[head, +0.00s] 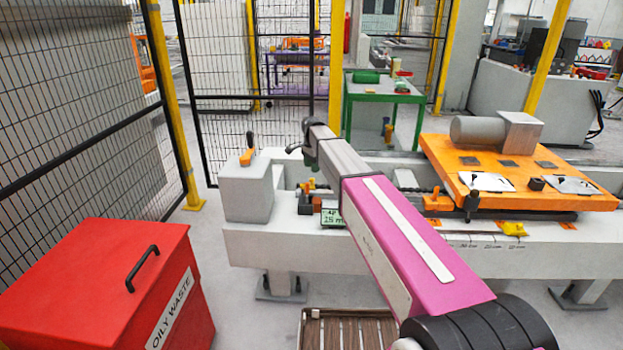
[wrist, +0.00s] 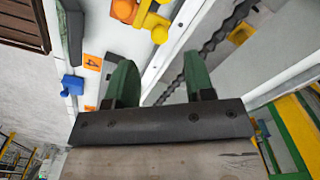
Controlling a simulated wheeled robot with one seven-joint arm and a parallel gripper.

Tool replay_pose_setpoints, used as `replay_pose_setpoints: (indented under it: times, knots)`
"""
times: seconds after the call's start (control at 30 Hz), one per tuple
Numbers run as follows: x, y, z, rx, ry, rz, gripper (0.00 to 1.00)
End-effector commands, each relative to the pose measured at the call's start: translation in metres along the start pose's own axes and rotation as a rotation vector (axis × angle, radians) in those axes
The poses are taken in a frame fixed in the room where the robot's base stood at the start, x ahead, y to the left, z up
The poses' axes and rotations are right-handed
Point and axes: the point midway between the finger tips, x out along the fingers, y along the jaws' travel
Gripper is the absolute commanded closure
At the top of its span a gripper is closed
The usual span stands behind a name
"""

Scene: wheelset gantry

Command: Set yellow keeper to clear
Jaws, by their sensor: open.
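My gripper (head: 308,152) is over the left part of the grey bench, its jaws apart and nothing between them. The wrist view shows its two green fingers (wrist: 158,75) spread, below a yellow and orange fitting (wrist: 148,16) with rounded knobs. That fitting is ahead of the fingertips and apart from them. In the head view a small yellow-orange piece (head: 311,185) stands on the bench just below my gripper. Another yellow piece (head: 515,229) sits at the bench's front edge to the right. I cannot tell which yellow piece is the keeper, or its setting.
An orange plate (head: 470,160) with a grey cylinder (head: 478,131) lies on the bench at right. A blue piece (wrist: 72,85) and an orange label (wrist: 92,62) are left of the fingers. A red waste bin (head: 100,290) stands at front left. Mesh fencing is behind.

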Motion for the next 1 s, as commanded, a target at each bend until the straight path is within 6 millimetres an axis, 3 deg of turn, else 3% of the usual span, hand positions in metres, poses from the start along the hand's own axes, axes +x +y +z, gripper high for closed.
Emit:
replay_pose_setpoints:
  times: [0.1,0.3,0.77,0.9,0.93,1.0]
  knots:
    - [0.023,0.0,0.0,0.0,-0.001,0.002,0.51]
    - [0.049,0.0,0.0,-0.001,0.0,0.001,0.51]
    - [0.06,0.0,0.0,-0.001,0.0,-0.001,0.51]
    - [0.06,0.0,0.0,-0.001,0.0,-0.001,0.94]
    - [0.06,0.0,0.0,-0.001,0.0,-0.001,1.0]
    - [0.06,0.0,0.0,-0.001,0.0,-0.001,1.0]
